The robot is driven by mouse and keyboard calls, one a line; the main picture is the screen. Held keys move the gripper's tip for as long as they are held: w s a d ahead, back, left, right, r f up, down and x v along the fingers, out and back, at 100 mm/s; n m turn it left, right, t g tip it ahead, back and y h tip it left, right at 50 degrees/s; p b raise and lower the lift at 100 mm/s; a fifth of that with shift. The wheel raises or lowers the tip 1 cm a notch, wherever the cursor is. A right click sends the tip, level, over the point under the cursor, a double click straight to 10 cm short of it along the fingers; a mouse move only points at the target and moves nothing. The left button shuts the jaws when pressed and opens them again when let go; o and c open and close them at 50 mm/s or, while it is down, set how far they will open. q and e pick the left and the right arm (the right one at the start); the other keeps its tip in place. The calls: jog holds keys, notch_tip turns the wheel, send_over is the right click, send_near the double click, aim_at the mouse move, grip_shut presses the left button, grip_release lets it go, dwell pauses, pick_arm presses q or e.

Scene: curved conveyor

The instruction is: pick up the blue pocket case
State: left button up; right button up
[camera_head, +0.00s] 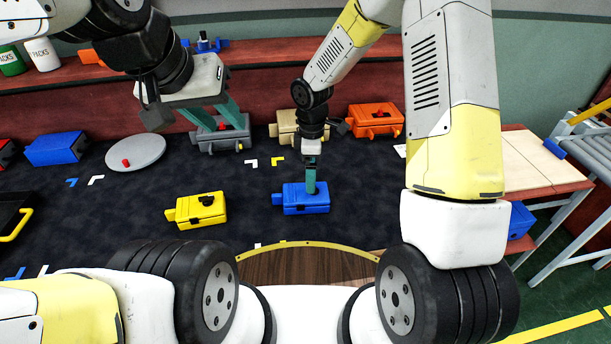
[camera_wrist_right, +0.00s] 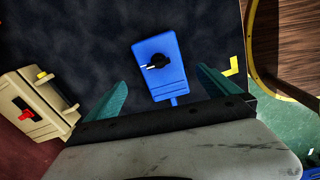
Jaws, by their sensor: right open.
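A blue pocket case (camera_head: 306,198) with a dark knob on top lies on the dark mat near its front. My right gripper (camera_head: 311,188) points down over it and overlaps its back part in the head view. In the right wrist view, the blue case (camera_wrist_right: 160,62) shows between and beyond the two teal fingers of the right gripper (camera_wrist_right: 162,82), which are spread wide and hold nothing. The gap to the case cannot be judged exactly. My left gripper (camera_head: 216,112) is open, its teal fingers in front of a grey case (camera_head: 222,138).
A yellow case (camera_head: 200,210) lies left of the blue one. Tan (camera_head: 288,124) and orange (camera_head: 375,120) cases stand behind. Another blue case (camera_head: 55,148) and a grey disc (camera_head: 136,153) are at the left. A further blue case (camera_head: 520,221) is at the right.

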aim_at(305, 192)
jog(key=shift+n, duration=0.6)
jog(key=f, duration=0.3)
jog(key=a+f, duration=0.1)
jog(key=f, duration=0.7)
jog(key=shift+a, duration=0.35)
jog(key=shift+c, duration=0.2)
jog(key=c, duration=1.4)
